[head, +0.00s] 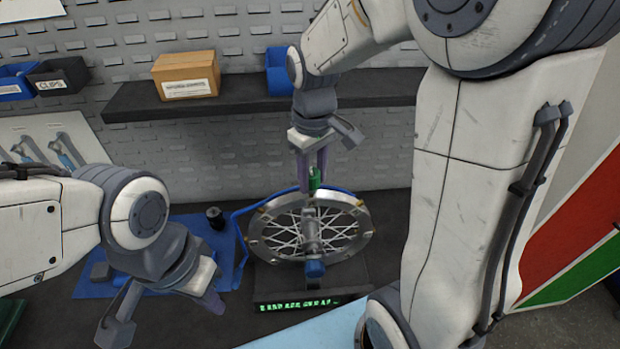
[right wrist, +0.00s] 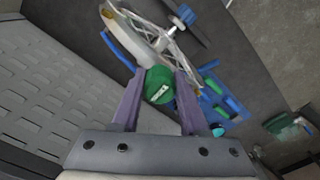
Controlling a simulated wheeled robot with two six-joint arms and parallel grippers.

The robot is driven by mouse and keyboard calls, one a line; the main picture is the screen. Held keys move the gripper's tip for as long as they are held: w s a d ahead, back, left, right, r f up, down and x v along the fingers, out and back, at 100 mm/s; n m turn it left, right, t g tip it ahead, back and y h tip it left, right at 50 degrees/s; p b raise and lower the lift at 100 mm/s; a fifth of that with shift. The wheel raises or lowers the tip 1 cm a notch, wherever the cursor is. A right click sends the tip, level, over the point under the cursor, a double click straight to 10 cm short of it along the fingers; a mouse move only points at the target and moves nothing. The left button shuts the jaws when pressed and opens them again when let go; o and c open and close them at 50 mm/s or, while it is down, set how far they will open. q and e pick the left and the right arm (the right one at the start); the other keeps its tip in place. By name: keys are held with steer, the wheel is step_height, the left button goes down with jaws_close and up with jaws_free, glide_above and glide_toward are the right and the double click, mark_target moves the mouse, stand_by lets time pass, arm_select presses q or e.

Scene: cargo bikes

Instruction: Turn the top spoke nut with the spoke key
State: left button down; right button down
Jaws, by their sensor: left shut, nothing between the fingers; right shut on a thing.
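The spoked wheel (head: 262,225) stands in a truing stand on the dark bench, with a blue arm along its left side. My right gripper (head: 313,186) is above the top of the rim, pointing down, shut on the green spoke key (head: 315,180). In the right wrist view the round green key (right wrist: 160,85) sits between the purple fingers, with the wheel rim (right wrist: 140,35) just beyond it. The top spoke nut is hidden by the key and fingers, and I cannot tell whether the key is on it. My left gripper (head: 212,300) is shut and empty at the lower left.
A blue mat (head: 190,228) with a dark cylinder (head: 215,217) lies left of the stand. A lit green display (head: 300,304) is at the stand's front. A shelf (head: 240,108) behind holds a cardboard box (head: 186,75) and a blue bin (head: 279,78).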

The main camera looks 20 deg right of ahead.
steer(key=shift+r, duration=0.45)
steer(key=shift+r+p, duration=2.4)
